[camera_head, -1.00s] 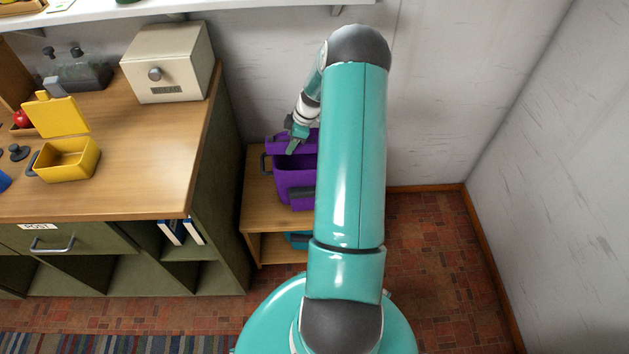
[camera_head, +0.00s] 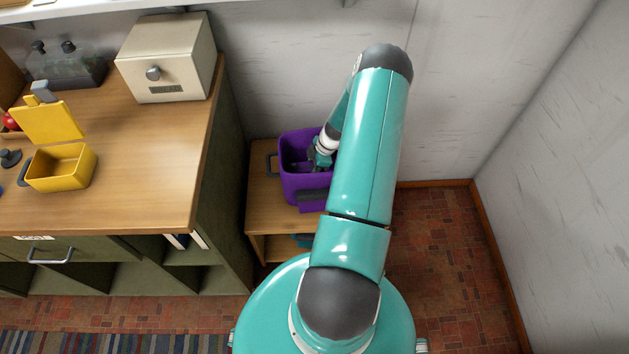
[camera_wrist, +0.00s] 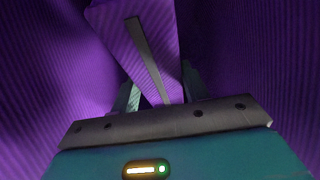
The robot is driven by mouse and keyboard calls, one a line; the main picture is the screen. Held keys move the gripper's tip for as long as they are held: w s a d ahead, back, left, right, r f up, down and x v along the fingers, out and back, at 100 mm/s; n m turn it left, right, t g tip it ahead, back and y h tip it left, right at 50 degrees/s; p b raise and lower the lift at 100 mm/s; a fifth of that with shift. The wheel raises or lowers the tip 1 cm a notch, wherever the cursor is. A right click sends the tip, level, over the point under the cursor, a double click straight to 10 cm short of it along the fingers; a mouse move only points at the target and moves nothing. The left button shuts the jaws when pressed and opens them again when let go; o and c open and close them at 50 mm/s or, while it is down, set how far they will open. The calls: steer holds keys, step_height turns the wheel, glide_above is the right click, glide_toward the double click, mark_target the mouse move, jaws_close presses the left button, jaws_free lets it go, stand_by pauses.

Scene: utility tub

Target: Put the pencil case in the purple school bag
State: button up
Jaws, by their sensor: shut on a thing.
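The purple school bag (camera_head: 303,192) stands open at the top on a low wooden shelf unit. In the wrist view, my gripper (camera_wrist: 158,92) is shut on a purple block with a grey strip (camera_wrist: 166,35), apparently the pencil case. The bag's ribbed purple inner walls (camera_wrist: 50,70) surround it. I cannot tell whether the block touches the bag's floor. My arm hides the bag's right side.
A wooden-topped cabinet (camera_head: 150,190) stands close on the left. It bears a yellow box (camera_head: 60,170) with a raised lid and a cream box (camera_head: 168,60). A white shelf (camera_head: 100,22) runs along the wall above. The floor on the right is clear.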

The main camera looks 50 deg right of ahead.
steer(key=f, duration=0.4)
steer(key=shift+s+a+f, duration=0.1)
steer(key=shift+s+f, duration=0.15)
steer(key=shift+f, duration=1.9)
steer(key=shift+f, duration=0.1)
steer(key=o, duration=1.1)
